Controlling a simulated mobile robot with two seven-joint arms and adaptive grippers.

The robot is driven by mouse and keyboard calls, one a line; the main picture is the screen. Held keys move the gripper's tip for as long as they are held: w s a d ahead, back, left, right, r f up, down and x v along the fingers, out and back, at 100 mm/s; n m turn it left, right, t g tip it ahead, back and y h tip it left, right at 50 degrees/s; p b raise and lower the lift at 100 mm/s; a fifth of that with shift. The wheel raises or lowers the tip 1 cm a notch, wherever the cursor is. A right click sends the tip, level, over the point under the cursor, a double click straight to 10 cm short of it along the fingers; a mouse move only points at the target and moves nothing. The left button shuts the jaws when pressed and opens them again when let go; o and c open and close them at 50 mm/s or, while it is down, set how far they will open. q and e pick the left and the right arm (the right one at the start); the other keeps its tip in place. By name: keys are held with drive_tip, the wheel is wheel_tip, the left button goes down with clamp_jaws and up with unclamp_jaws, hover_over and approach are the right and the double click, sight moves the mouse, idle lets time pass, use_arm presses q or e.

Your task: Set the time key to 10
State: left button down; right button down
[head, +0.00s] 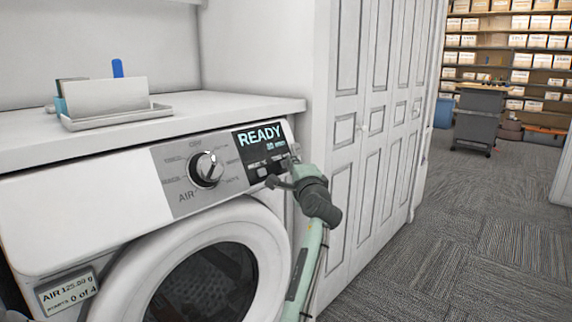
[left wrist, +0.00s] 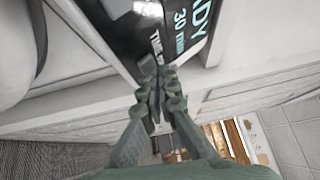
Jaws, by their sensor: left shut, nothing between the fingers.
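The white machine (head: 60,225) has a dark display panel (head: 243,150) that reads "READY" with a smaller line under it. In the left wrist view that line on the panel (left wrist: 182,30) looks like "30 min". Small keys (head: 262,172) sit along the panel's lower edge; lettering that looks like "TIME" shows just beyond my fingertips in the left wrist view. My left gripper (head: 278,180) is shut and empty at the panel's lower right corner. Its fingertips (left wrist: 158,88) hide part of the keys; I cannot tell whether they touch one. My right gripper is not in view.
The round door (head: 125,285) is below. A tray (head: 118,118) with a holder sits on the counter. White cabinets (head: 345,150) rise close on the right. Carpet floor (head: 480,240) is open farther right.

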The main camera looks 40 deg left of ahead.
use_arm(q)
drive_tip(key=shift+a+f, duration=0.15)
drive_tip(key=shift+a, duration=0.1)
idle(0.4)
drive_tip(key=shift+d, duration=0.15)
drive_tip(key=shift+d+r+p, duration=0.35)
drive_tip(key=shift+d, duration=0.25)
drive_tip(key=d, duration=0.1)
drive_tip(key=d+r+p, duration=0.1)
drive_tip(key=d, duration=0.1)
drive_tip(key=d+r, duration=0.1)
drive_tip(key=shift+s+d+r+p, duration=0.15)
drive_tip(key=shift+s+d+p, duration=0.05)
drive_tip(key=shift+p, duration=0.1)
idle(2.3)
